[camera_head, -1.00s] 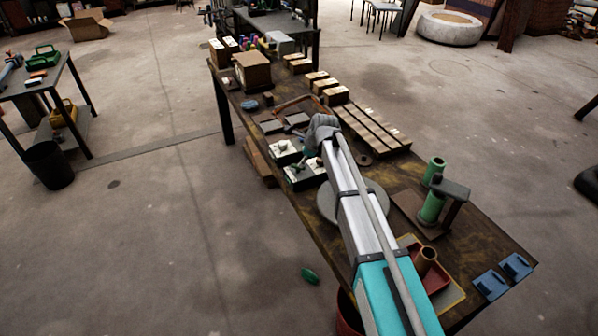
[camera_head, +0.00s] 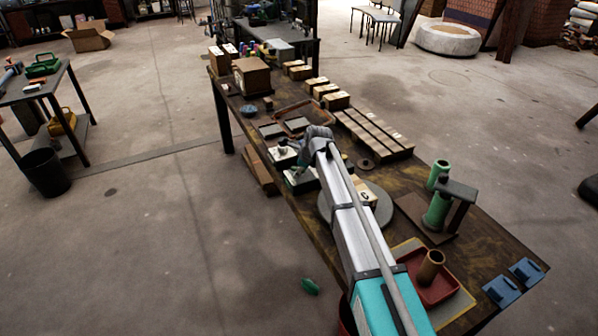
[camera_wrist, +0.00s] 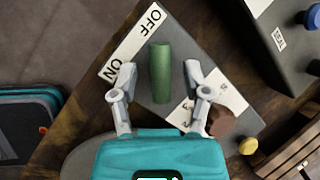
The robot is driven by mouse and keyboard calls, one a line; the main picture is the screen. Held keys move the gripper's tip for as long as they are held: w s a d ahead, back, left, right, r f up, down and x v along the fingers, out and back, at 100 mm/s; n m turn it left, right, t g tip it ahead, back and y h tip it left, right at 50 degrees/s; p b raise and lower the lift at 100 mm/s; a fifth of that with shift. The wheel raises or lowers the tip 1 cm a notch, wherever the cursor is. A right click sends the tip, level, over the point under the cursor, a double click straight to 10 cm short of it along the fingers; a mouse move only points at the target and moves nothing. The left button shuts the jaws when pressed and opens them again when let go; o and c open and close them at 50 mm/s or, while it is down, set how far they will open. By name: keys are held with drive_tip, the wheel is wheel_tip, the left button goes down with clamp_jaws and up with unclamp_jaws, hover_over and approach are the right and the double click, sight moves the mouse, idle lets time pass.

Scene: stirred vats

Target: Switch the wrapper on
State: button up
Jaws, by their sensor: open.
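A grey switch box (camera_wrist: 205,60) has a white strip marked OFF at its upper end and ON at its lower left. A green lever handle (camera_wrist: 160,72) stands over the box. My gripper (camera_wrist: 159,76) is open, with one finger on each side of the handle and a visible gap to both. In the head view my gripper (camera_head: 305,166) is partly hidden by my arm, over the near control box (camera_head: 302,182). A round grey turntable (camera_head: 325,205) and a green roll on a stand (camera_head: 437,212) are on the same bench.
A second control box (camera_head: 283,157) stands just behind, and a dark box with a blue knob (camera_wrist: 290,40) shows in the wrist view. A brown knob (camera_wrist: 220,121) and a yellow knob (camera_wrist: 248,146) lie close to my right finger. A red tray (camera_head: 432,285) holds a brown tube.

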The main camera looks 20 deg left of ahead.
clamp_jaws()
drive_tip(key=shift+n, duration=0.4)
drive_tip(key=n+g, duration=0.1)
drive_tip(key=n, duration=0.2)
drive_tip(key=shift+w+g, duration=0.2)
drive_tip(key=shift+g, duration=0.2)
drive_tip(key=n+g, duration=0.2)
drive_tip(key=n, duration=0.2)
drive_tip(key=shift+w+n, duration=0.1)
drive_tip(key=shift+n, duration=0.3)
drive_tip(key=n+g, duration=0.1)
drive_tip(key=n, duration=0.1)
drive_tip(key=n+h, duration=0.1)
drive_tip(key=n, duration=0.2)
drive_tip(key=shift+a+g, duration=0.1)
drive_tip(key=shift+g, duration=0.3)
drive_tip(key=shift+n+g+h, duration=0.4)
drive_tip(key=shift+n+h, duration=0.5)
drive_tip(key=shift+n, duration=1.3)
